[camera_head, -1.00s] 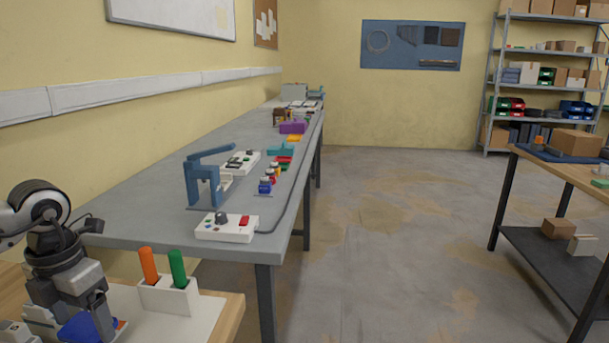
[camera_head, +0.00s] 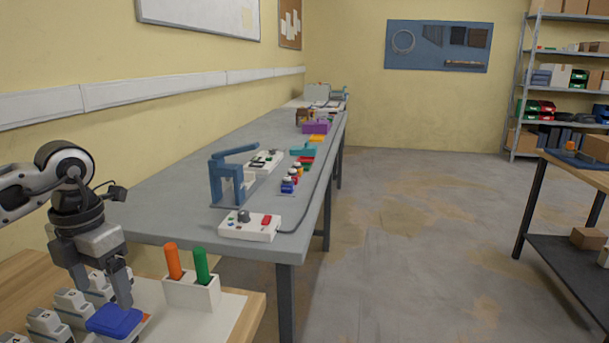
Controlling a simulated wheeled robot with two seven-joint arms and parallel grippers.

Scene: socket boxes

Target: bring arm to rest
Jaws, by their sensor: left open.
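My left arm comes in from the left. Its gripper (camera_head: 100,293) points down over the wooden table (camera_head: 238,312) at the lower left, with its jaws open. A blue-topped socket box (camera_head: 116,320) stands just below and beside the fingers; I cannot tell whether they touch it. Several grey-white socket boxes (camera_head: 72,304) stand to the left of it and partly behind the gripper. My right gripper is not in view.
A white holder (camera_head: 192,293) with an orange and a green handle stands right of the gripper. Behind is a long grey bench (camera_head: 165,212) with a blue press (camera_head: 228,178) and a white control box (camera_head: 249,227).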

